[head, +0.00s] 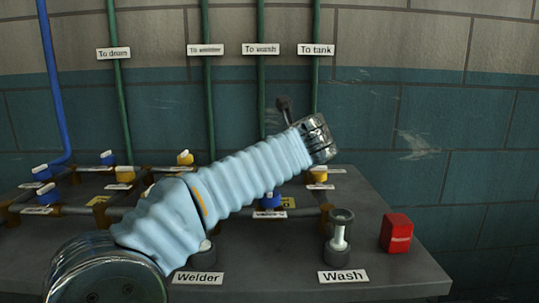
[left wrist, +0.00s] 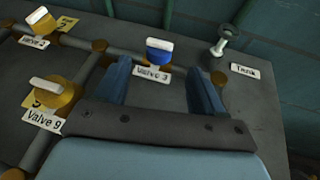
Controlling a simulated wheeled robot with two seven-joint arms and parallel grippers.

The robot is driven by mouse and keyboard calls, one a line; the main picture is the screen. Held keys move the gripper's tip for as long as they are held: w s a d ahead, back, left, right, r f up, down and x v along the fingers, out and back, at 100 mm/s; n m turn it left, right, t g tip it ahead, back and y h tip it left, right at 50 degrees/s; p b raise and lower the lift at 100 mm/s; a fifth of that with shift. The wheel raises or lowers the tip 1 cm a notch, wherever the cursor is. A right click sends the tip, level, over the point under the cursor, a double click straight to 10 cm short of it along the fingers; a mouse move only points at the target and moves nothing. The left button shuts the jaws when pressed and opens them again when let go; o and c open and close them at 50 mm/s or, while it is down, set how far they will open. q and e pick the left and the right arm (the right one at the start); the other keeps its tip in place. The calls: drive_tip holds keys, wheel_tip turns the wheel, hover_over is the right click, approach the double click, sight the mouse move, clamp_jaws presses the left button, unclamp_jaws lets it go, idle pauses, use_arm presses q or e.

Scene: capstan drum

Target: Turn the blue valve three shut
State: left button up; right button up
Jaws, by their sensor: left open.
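In the left wrist view the blue valve three (left wrist: 158,52) has a white bar handle, which looks roughly in line with the pipe. Its "Valve 3" label (left wrist: 152,74) is in front of it. My left gripper (left wrist: 157,68) is open and empty, its two blue fingers on either side of the label in the picture. The valve appears just beyond the fingertips, and I see no contact. I cannot tell valve three there among several blue valves. My right gripper is not in view.
Yellow valve 9 (left wrist: 57,93) and another yellow valve (left wrist: 42,20) stand left of the gripper. A Tank fitting (left wrist: 224,40) is at the right. In the head view a Wash fitting (head: 340,237) and a red block (head: 396,233) stand at the bench's right.

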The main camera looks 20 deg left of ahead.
use_arm(q)
drive_tip(key=x, duration=0.7)
drive_tip(key=shift+w+p, duration=0.2)
drive_tip(key=shift+p, duration=0.1)
drive_tip(key=c, duration=1)
